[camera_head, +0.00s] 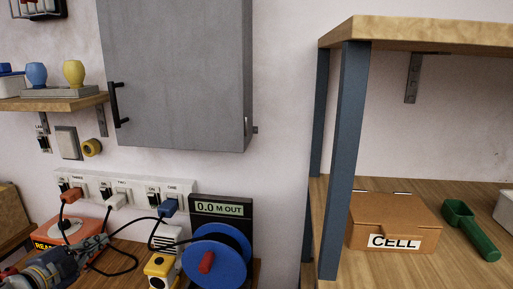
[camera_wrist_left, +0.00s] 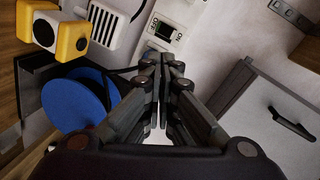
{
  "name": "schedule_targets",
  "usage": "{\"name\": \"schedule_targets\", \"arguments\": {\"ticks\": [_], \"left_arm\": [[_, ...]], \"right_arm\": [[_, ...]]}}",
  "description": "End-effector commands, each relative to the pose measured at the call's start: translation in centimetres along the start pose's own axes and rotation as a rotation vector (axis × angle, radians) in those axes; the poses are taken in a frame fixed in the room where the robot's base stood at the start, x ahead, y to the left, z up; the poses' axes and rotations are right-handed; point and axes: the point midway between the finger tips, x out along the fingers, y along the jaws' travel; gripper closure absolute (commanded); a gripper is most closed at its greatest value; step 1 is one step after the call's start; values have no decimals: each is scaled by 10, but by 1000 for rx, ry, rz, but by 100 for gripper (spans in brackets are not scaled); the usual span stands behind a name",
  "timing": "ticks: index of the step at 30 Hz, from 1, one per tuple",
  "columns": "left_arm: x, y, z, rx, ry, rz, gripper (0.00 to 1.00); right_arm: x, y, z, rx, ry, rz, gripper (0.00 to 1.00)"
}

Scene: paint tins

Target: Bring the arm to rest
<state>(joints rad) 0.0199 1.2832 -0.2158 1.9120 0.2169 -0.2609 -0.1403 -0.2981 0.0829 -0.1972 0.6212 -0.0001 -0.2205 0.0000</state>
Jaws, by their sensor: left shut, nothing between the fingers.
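My left gripper (camera_head: 96,244) comes in at the lower left of the head view, in front of the bench and the wall sockets. In the left wrist view its two fingers (camera_wrist_left: 159,72) lie close together, shut, with nothing held between them. The blue reel (camera_wrist_left: 76,100) and a yellow-and-white block (camera_wrist_left: 62,36) lie to the left of the fingers there. My right gripper is not in view.
A blue reel (camera_head: 216,255) stands by a "0.0 M OUT" display (camera_head: 220,208). A socket strip (camera_head: 128,190) with plugs and cables runs behind. A grey cabinet (camera_head: 178,75) hangs above. At right, a shelf unit (camera_head: 348,150) holds a CELL box (camera_head: 392,216) and a green scoop (camera_head: 470,232).

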Motion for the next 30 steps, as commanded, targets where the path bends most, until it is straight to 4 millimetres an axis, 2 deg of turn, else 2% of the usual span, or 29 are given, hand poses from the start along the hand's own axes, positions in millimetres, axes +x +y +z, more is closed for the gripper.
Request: {"name": "schedule_targets", "arguments": {"ticks": [1,6,9,11,12,15,18,21,30], "left_arm": [[0,37,-5,-70,-25,35,100],[-19,146,-20,-297,-174,153,100],[-42,203,-32,-430,-276,225,100],[-59,234,-41,-508,-342,268,100],[-72,253,-47,-560,-388,297,100],[-106,293,-62,-684,-506,368,100],[-138,322,-75,-782,-610,427,100],[-165,342,-87,-861,-697,475,100],[-234,377,-117,-1043,-912,593,100]], "right_arm": [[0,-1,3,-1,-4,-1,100],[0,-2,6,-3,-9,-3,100],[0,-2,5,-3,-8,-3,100],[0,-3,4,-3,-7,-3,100],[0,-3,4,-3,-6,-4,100],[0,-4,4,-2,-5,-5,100],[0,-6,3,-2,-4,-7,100],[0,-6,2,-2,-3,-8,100],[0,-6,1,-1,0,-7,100]]}}
